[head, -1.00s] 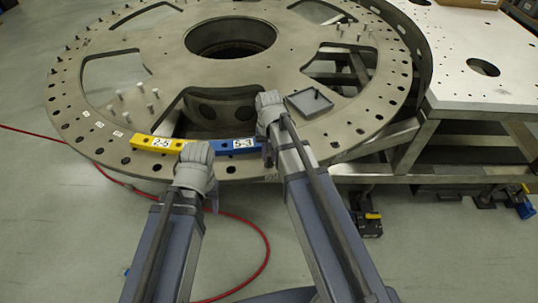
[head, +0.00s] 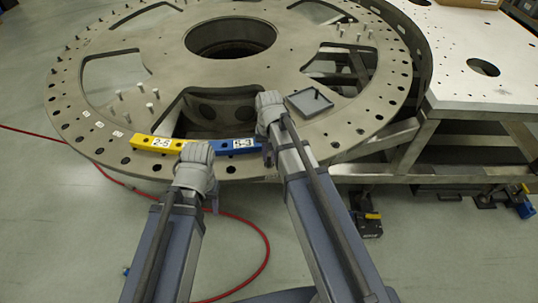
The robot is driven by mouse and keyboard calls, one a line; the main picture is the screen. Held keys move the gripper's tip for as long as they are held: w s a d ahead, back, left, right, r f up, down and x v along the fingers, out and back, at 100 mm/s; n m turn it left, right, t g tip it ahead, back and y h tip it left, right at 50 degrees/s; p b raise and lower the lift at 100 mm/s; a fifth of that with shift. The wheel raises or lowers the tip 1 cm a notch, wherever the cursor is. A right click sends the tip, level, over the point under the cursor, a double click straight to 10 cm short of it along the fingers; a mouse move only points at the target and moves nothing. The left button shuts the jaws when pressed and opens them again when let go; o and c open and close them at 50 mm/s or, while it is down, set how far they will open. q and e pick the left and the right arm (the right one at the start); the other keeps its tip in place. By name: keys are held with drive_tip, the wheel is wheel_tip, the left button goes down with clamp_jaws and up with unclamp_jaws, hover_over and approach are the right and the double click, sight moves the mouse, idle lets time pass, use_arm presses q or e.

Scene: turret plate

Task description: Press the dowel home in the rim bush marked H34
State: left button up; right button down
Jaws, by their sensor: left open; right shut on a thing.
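The turret plate (head: 190,60) is a big grey ring with holes along its rim. A dark pin (head: 317,94) stands on the small grey tray (head: 306,107) on the plate.
A yellow bar marked 2-5 (head: 150,142) lies on the rim, in line with the blue bar. Several upright pins (head: 140,110) stand at left. Small white labels (head: 117,133) mark the rim. A perforated metal table (head: 480,50) is at right. A red hose (head: 262,240) lies on the floor.

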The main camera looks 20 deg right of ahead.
drive_tip(key=shift+f+b, duration=0.75)
drive_tip(key=shift+f, duration=0.05)
idle(1.2)
drive_tip(key=c, duration=0.9)
unclamp_jaws()
wheel_tip(320, 180, up, 7)
drive_tip(key=p, duration=0.7)
drive_tip(key=shift+r, duration=0.1)
